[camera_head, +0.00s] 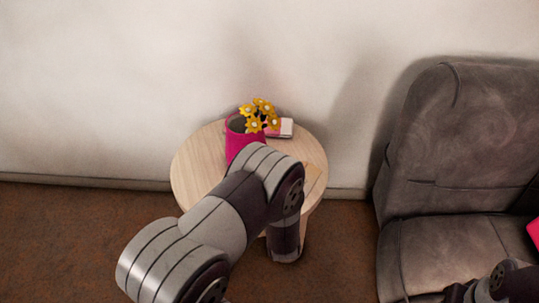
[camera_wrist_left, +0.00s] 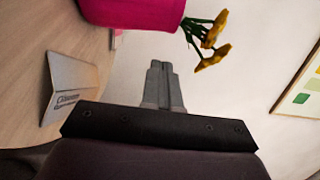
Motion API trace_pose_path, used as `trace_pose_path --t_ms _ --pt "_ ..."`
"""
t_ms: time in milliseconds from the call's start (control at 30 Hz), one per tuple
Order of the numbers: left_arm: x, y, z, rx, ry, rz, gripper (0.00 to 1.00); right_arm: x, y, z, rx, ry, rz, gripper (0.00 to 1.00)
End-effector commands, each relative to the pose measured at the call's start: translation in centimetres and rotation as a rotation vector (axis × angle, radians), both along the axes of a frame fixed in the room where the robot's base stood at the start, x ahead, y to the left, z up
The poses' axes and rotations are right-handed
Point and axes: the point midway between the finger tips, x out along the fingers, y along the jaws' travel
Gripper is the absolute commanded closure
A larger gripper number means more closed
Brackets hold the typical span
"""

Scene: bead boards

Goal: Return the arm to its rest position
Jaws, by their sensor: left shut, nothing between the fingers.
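My left arm reaches over a round wooden table (camera_head: 190,172) in the head view, and its links cover the table's near part. My left gripper (camera_wrist_left: 163,84) shows in the left wrist view, with its fingers shut together and nothing between them. In the head view it is hidden by the arm. A pink pot (camera_head: 238,147) with yellow flowers (camera_head: 259,113) stands on the table. The pot (camera_wrist_left: 135,12) is also in the wrist view, apart from the fingertips. A part of my right arm shows at the lower right of the head view; its gripper is not visible.
A folded white card (camera_wrist_left: 70,85) stands on the table in the wrist view. A grey armchair (camera_head: 455,150) is at the right. A framed picture (camera_wrist_left: 300,92) hangs on the wall. Brown floor is clear at left.

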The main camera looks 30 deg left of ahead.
Motion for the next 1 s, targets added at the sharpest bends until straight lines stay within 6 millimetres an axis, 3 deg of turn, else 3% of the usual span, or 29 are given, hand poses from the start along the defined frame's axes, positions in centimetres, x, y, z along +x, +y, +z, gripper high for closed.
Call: trace_pose_path --t_ms 200,467,567,633,700,767,867,1000 --pt "-2.3 -1.7 0.1 0.000 0.000 -0.001 1.00 0.0 0.0 0.9 0.000 0.000 0.000 0.54" --pt "-2.3 -1.8 -0.1 -0.016 0.001 -0.004 1.00 0.0 0.0 0.8 0.000 0.000 0.000 0.54" --pt "-0.7 -2.7 -0.3 -0.196 0.012 -0.047 1.00 0.0 0.0 0.8 0.000 0.000 0.000 0.54" --pt "0.9 -4.5 -0.7 -0.462 0.050 -0.094 1.00 0.0 0.0 0.8 0.000 0.000 0.000 0.54" --pt "1.3 -7.0 -0.9 -0.771 0.135 -0.111 1.00 0.0 0.0 0.8 0.000 0.000 0.000 0.54" --pt "0.2 -8.9 -0.8 -0.999 0.229 -0.081 1.00 0.0 0.0 0.8 0.000 0.000 0.000 0.54" --pt "-3.3 -11.0 -0.3 -1.256 0.386 0.043 1.00 0.0 0.0 0.8 0.000 0.000 0.000 0.54" --pt "-9.7 -11.7 0.9 -1.434 0.560 0.308 1.00 0.0 0.0 0.8 0.000 0.000 0.000 0.54"
